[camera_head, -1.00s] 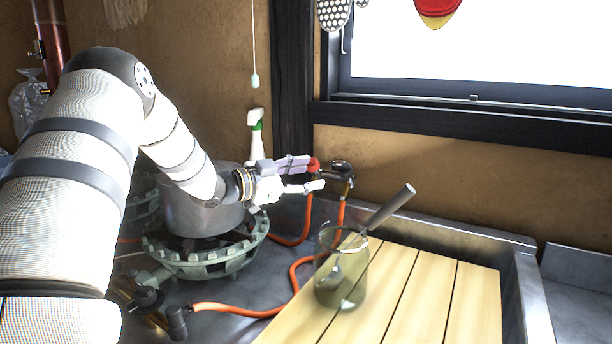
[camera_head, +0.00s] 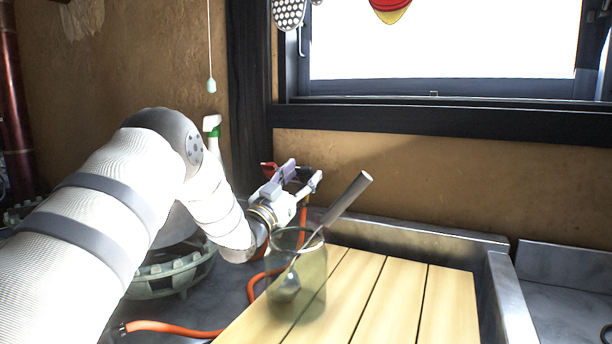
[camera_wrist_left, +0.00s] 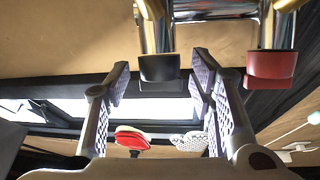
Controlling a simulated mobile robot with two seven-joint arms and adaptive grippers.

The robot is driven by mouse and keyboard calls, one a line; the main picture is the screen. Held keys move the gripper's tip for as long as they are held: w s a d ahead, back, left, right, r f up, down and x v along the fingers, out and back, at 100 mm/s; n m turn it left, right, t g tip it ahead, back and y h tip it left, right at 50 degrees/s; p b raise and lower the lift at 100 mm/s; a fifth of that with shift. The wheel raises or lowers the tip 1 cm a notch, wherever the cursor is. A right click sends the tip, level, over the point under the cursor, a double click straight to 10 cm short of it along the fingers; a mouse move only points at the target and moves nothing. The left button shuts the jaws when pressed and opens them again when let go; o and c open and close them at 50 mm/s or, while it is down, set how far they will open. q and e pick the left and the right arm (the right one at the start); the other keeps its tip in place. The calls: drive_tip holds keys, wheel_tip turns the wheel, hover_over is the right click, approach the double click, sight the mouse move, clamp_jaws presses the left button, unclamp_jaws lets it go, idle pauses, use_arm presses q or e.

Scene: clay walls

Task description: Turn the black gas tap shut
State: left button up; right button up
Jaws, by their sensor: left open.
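The black gas tap (camera_wrist_left: 158,68) shows in the left wrist view as a dark block handle on a brass and chrome fitting. It appears between my left gripper's two fingertips (camera_wrist_left: 160,80), with a gap on each side; I cannot tell how deep it sits. In the head view my left gripper (camera_head: 304,173) is open at the tap, which is mostly hidden behind the fingers. A red tap (camera_wrist_left: 272,68) is to the right of the black one in the wrist view, outside the fingers. In the head view the red tap (camera_head: 268,169) shows just left of the gripper.
A glass jar (camera_head: 297,285) with a grey-handled utensil (camera_head: 345,200) stands close in front of the gripper on a slatted wooden board (camera_head: 400,300). An orange hose (camera_head: 170,327) runs by the green burner (camera_head: 170,275).

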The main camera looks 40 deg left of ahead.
use_arm(q)
drive_tip(key=shift+x, duration=1)
drive_tip(key=c, duration=1.1)
drive_tip(key=shift+o, duration=0.2)
drive_tip(key=shift+r+m+h+p, duration=0.15)
drive_tip(key=shift+m+h+p, duration=0.15)
drive_tip(key=shift+m+h, duration=0.2)
drive_tip(key=shift+f, duration=0.2)
drive_tip(key=o, duration=1.1)
drive_tip(key=shift+c, duration=0.2)
